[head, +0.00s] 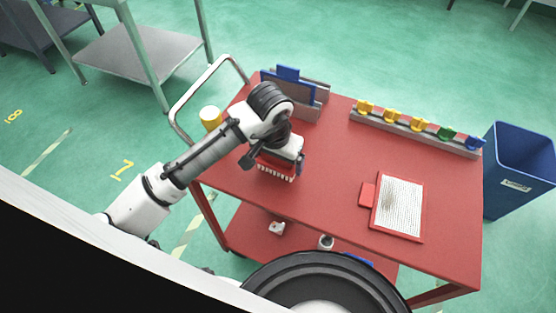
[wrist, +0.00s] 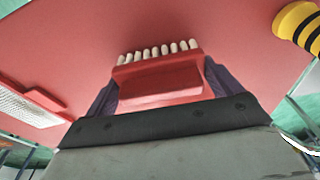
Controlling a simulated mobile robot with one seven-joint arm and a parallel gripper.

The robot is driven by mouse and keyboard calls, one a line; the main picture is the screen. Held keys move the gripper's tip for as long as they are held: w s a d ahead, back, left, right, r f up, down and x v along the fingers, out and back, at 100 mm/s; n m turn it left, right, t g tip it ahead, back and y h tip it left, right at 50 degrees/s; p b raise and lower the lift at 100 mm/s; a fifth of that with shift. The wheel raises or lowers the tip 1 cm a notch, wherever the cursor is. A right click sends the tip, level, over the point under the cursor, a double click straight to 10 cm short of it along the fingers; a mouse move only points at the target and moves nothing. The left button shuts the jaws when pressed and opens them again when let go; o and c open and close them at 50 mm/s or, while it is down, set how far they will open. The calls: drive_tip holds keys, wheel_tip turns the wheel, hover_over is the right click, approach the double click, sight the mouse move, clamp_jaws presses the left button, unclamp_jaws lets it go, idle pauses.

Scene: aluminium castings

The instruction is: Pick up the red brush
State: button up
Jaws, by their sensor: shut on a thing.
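The red brush (wrist: 160,78) is a red block with a row of pale bristle tufts. In the wrist view it sits between the two dark purple fingers of my gripper (wrist: 158,85), which touch its sides. In the head view the brush (head: 275,170) shows under my gripper (head: 280,165), over the left part of the red cart top, bristles toward the front. My gripper is shut on it. My wrist hides part of the brush in the head view, and I cannot tell whether it touches the cart top.
The red cart top (head: 330,175) holds a white panel in a red frame (head: 400,205), a rail with coloured clips (head: 415,130), a grey holder with blue plates (head: 295,90) and a yellow cylinder (head: 210,118). A blue bin (head: 515,170) stands right. The cart's middle is clear.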

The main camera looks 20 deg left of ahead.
wheel_tip(320, 180, up, 19)
drive_tip(key=shift+r+b, duration=0.15)
drive_tip(key=shift+b, duration=0.15)
drive_tip(key=o, duration=0.5)
drive_tip(key=shift+c, duration=0.2)
drive_tip(key=c, duration=0.4)
drive_tip(key=shift+o, duration=0.2)
drive_tip(key=shift+d, duration=0.1)
